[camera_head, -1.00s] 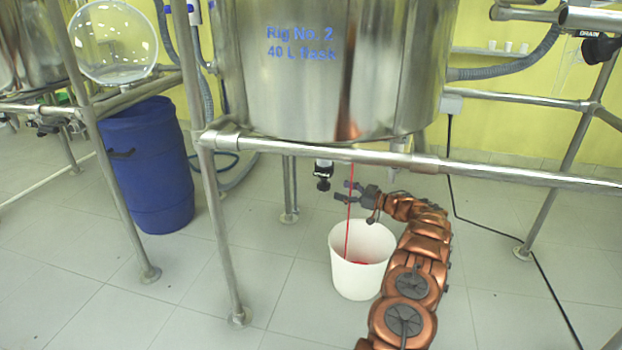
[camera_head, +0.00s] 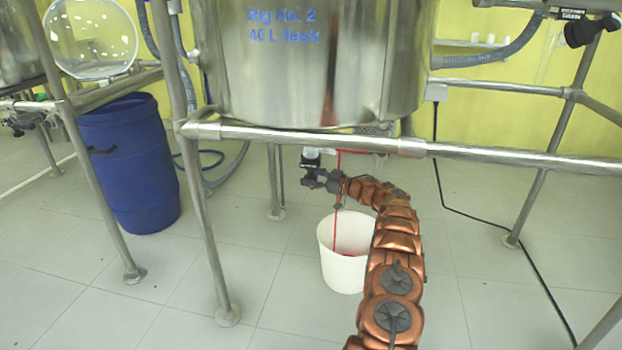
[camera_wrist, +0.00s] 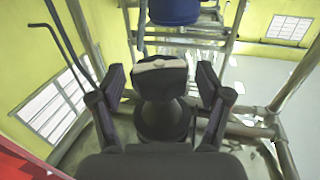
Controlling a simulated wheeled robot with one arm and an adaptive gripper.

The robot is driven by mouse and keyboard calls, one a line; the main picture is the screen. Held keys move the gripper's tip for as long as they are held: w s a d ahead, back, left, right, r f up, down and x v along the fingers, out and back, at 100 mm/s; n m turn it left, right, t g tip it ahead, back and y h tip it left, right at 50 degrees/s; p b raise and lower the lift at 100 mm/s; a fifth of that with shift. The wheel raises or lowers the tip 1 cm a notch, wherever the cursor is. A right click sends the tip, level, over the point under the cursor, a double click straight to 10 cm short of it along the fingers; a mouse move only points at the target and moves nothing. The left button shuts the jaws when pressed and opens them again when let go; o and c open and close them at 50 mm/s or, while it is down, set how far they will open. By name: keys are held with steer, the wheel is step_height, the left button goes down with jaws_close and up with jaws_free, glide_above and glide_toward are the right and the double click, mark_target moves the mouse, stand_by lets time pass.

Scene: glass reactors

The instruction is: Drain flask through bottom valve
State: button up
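The steel flask vessel (camera_head: 300,70), marked "Rig No. 2 40 L flask", hangs in a pipe frame. Its black bottom valve knob (camera_head: 310,157) sits just below the frame's front pipe. A thin red stream (camera_head: 337,205) falls into the white bucket (camera_head: 343,270) on the floor, which has red liquid inside. My gripper (camera_head: 312,178) is at the valve. In the wrist view the knob (camera_wrist: 160,80) is between the two fingers of my gripper (camera_wrist: 163,88). The fingers are spread, with narrow gaps seeming to show on both sides. The flask's outlet is hidden.
The front pipe (camera_head: 480,154) crosses just above my arm. A frame leg (camera_head: 207,240) stands left of the bucket. A blue barrel (camera_head: 130,165) stands farther left. A black cable (camera_head: 465,215) runs along the floor at right. Floor in front is mostly clear.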

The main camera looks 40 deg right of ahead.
steer(key=c, duration=1.1)
steer(key=shift+c, duration=0.3)
steer(key=shift+a+r+m+t+h+p, duration=0.15)
steer(key=shift+m+h+p, duration=0.15)
steer(key=shift+p, duration=0.4)
steer(key=shift+d+r+m+t+h+p, duration=0.1)
steer(key=shift+m+t+h+p, duration=0.1)
steer(key=shift+h+p, duration=0.35)
steer(key=m+h+p, duration=0.1)
steer(key=p, duration=0.1)
steer(key=shift+f+p, duration=0.1)
steer(key=shift+p, duration=0.25)
steer(key=shift+a+m+t+h+p, duration=0.1)
steer(key=shift+m+t+h+p, duration=0.15)
steer(key=shift+m+h+p, duration=0.6)
